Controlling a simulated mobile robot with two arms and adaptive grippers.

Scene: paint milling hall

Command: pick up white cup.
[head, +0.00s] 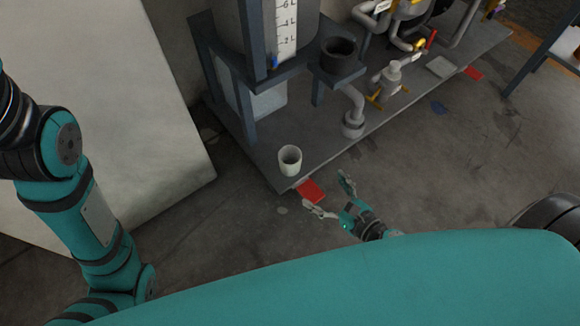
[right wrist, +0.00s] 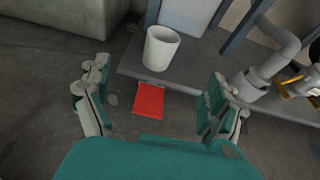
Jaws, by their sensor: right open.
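The white cup (head: 290,160) stands upright on the near left corner of a low grey platform (head: 330,135) in the head view. It is open at the top, and it also shows in the right wrist view (right wrist: 161,48), ahead of the fingers. My right gripper (head: 333,193) is open and empty, to the lower right of the cup and apart from it. In the right wrist view the two fingers (right wrist: 158,92) are spread wide, with the cup beyond them. My left arm shows at the left of the head view, but its gripper is out of view.
A red flat piece (head: 312,191) lies at the platform's edge between cup and gripper. A tank with a level scale (head: 285,30), a dark pot (head: 339,55) and grey pipes (head: 353,120) stand behind the cup. A large pale block (head: 100,110) is at left. The floor at right is mostly clear.

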